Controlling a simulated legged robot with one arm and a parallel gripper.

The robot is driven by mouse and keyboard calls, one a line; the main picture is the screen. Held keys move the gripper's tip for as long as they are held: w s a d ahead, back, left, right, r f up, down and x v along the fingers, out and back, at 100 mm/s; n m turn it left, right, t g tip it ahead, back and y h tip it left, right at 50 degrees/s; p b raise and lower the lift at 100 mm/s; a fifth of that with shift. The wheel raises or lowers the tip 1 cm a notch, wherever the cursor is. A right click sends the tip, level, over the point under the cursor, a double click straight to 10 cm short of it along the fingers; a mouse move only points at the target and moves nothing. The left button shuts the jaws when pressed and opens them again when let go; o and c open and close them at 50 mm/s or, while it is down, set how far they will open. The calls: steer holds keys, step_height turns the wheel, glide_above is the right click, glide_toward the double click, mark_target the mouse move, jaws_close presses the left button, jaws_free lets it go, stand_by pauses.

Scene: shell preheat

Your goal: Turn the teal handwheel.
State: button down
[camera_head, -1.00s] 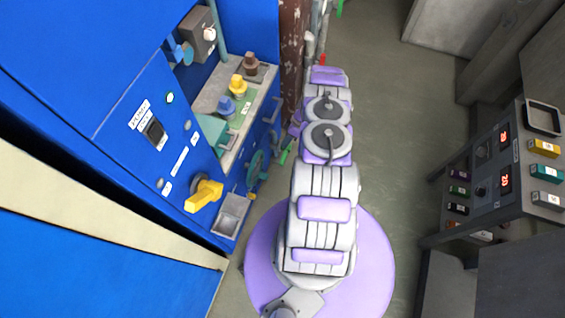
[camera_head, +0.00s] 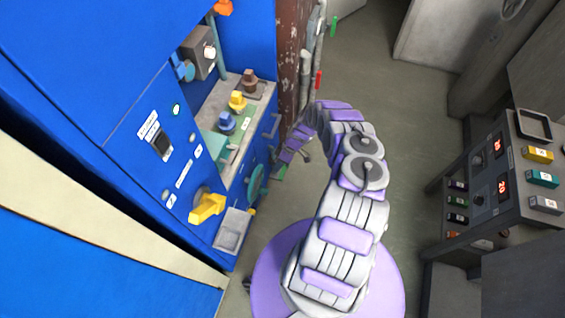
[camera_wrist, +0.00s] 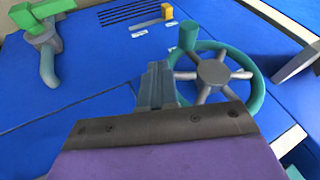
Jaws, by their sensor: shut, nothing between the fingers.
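The teal handwheel (camera_head: 257,182) is mounted on the front face of the blue cabinet, seen nearly edge-on in the head view. In the wrist view the handwheel (camera_wrist: 256,92) shows its teal rim, grey hub and spokes, with a teal knob (camera_wrist: 188,36) standing up at its upper left. My gripper (camera_wrist: 158,72) is shut and empty, just left of the wheel in the wrist view. Its fingers appear close to the rim, but I cannot tell whether they touch. The wrist housing hides the wheel's lower left part. In the head view my fingers cannot be made out clearly.
A green lever on a grey pipe (camera_wrist: 45,45) is at upper left in the wrist view. A yellow handle (camera_head: 207,208) and grey tray (camera_head: 232,231) stick out from the cabinet.

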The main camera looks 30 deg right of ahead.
steer(key=s+a+f+b, duration=0.2)
steer(key=a+f, duration=0.3)
steer(key=shift+s+a+f, duration=0.15)
steer(key=shift+a+f, duration=0.15)
steer(key=shift+a, duration=0.1)
steer(key=shift+s+f+y+p, duration=0.1)
steer(key=shift+y+p, duration=0.2)
steer(key=shift+p, duration=0.3)
steer(key=shift+s+a+f, duration=0.15)
steer(key=shift+s+a, duration=0.1)
steer(key=shift+a, duration=0.1)
steer(key=shift+w+d, duration=0.1)
